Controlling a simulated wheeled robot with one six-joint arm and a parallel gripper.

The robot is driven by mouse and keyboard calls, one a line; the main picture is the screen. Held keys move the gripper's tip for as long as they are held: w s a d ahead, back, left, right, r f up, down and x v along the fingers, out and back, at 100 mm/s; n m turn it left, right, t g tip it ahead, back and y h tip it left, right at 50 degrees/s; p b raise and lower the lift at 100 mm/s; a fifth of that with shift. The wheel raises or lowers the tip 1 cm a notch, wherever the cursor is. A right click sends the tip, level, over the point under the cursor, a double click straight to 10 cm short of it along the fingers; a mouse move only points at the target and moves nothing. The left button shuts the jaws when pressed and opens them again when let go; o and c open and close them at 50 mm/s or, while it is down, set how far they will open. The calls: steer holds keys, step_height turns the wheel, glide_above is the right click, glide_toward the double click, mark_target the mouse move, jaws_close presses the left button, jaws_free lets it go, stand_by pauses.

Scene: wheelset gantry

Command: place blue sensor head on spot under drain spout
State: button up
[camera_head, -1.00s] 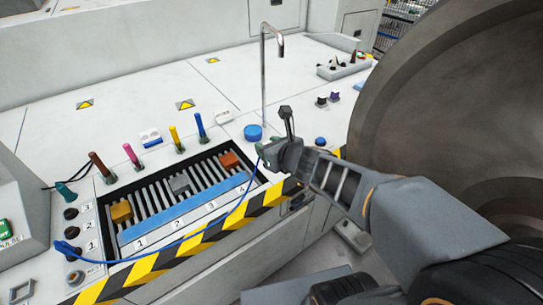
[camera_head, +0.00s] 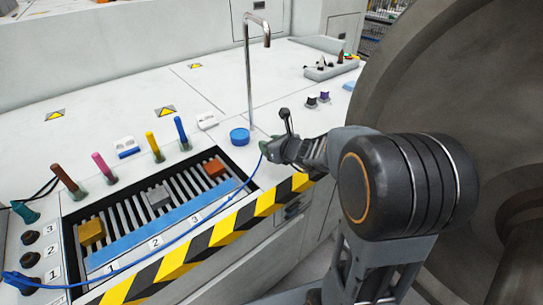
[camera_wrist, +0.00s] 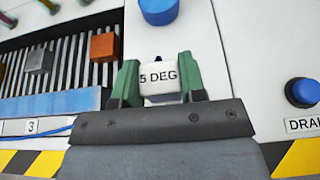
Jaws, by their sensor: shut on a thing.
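My gripper (camera_head: 268,148) has green fingers, shut on a small white block marked "5 DEG" (camera_wrist: 160,75) in the wrist view. A blue cable (camera_head: 190,232) runs from the panel at far left to my gripper, so the block seems to be the sensor head; no blue shows on its visible face. The drain spout (camera_head: 248,75) is a thin metal pipe with a bent top, rising from the white deck. A round blue disc (camera_head: 239,136) lies near its foot, just left of and beyond my gripper. It also shows in the wrist view (camera_wrist: 158,10), apart from the held block.
A slatted recess (camera_head: 178,198) with orange, grey and yellow blocks lies left of my gripper. Several coloured pegs (camera_head: 153,145) stand behind it. A blue button (camera_wrist: 303,92) labelled "DRAI..." is at right. A large grey wheel (camera_head: 430,80) fills the right side. A striped edge (camera_head: 210,238) runs in front.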

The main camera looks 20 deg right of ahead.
steer(key=shift+w+d+f, duration=0.4)
steer(key=shift+w+f, duration=0.1)
steer(key=shift+f, duration=0.25)
steer(key=shift+w+f+b, duration=0.1)
steer(key=shift+f+b, duration=0.65)
steer(key=shift+f, duration=0.9)
steer(key=shift+f, duration=0.15)
steer(key=o, duration=1)
